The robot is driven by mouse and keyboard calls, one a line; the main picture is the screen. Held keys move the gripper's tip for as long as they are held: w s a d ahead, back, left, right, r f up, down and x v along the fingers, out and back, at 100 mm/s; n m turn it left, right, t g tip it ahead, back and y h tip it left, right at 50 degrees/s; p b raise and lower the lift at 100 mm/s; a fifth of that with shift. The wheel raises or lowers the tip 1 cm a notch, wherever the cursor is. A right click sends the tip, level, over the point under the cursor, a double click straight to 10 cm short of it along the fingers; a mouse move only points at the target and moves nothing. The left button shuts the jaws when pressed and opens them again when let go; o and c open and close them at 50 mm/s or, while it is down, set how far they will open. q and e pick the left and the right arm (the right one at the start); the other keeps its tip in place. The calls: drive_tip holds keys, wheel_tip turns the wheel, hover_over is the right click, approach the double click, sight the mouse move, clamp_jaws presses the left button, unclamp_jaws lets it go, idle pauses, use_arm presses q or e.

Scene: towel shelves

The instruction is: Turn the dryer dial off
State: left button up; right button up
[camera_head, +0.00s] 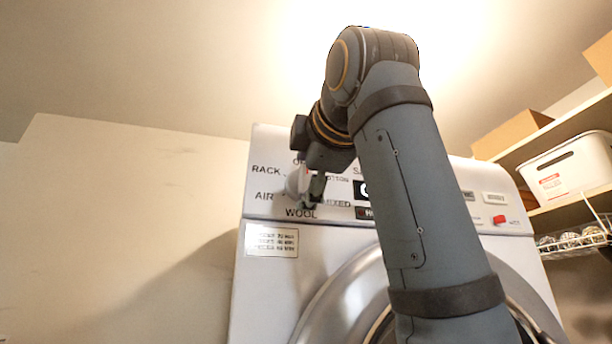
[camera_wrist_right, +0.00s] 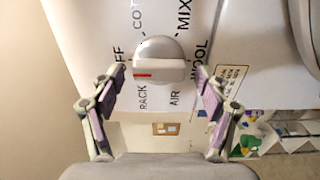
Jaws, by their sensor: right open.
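The dryer dial (camera_wrist_right: 160,50) is a round silver knob with a raised white grip bar. A red mark sits on the bar's left end in the right wrist view, toward the side with the partly cut OFF label. In the head view the dial (camera_head: 294,182) is partly hidden by my right gripper (camera_head: 312,188). My right gripper also shows in the wrist view (camera_wrist_right: 160,76); it is open, with one finger on each side of the dial and visible gaps to it. The dryer (camera_head: 268,195) has labels around the dial. My left gripper is not in view.
The dryer's round door (camera_head: 330,300) lies below the panel, partly behind my right arm. A red button (camera_head: 499,219) is on the panel's right. Shelves at the right hold a white bin (camera_head: 568,170), a cardboard box (camera_head: 508,133) and a wire basket (camera_head: 575,240).

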drive_tip(key=v, duration=1.2)
